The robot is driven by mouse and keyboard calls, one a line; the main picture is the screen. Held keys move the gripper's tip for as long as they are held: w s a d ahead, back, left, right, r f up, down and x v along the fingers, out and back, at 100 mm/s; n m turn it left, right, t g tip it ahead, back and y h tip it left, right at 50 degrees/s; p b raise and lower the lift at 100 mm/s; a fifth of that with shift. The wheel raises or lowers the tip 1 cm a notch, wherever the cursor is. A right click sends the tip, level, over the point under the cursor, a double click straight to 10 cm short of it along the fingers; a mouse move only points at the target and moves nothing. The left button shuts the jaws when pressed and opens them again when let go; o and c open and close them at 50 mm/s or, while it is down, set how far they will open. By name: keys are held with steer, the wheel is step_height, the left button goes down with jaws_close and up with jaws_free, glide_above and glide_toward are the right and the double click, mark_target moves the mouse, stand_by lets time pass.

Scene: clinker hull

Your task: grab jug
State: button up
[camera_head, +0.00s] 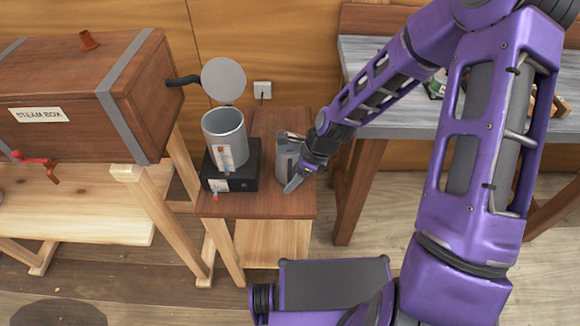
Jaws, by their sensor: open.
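A grey metal jug (282,156) stands upright on the right part of a small wooden stand (265,209). My gripper (291,162) comes in from the right and is open at the jug. One finger shows near the jug's top and the other lower down, at its front right. The gripper covers part of the jug's right side. I cannot tell whether the fingers touch it.
A grey pot (223,128) sits on a black heater (246,174) just left of the jug. A round grey lid (223,80) is above it. A brown steam box (80,98) is at the left. A grey-topped bench (400,125) is at the right.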

steer(key=shift+a+f, duration=0.15)
steer(key=shift+f, duration=0.2)
steer(key=shift+c, duration=0.3)
jaws_close()
steer(key=shift+w+r, duration=0.1)
stand_by(0.9)
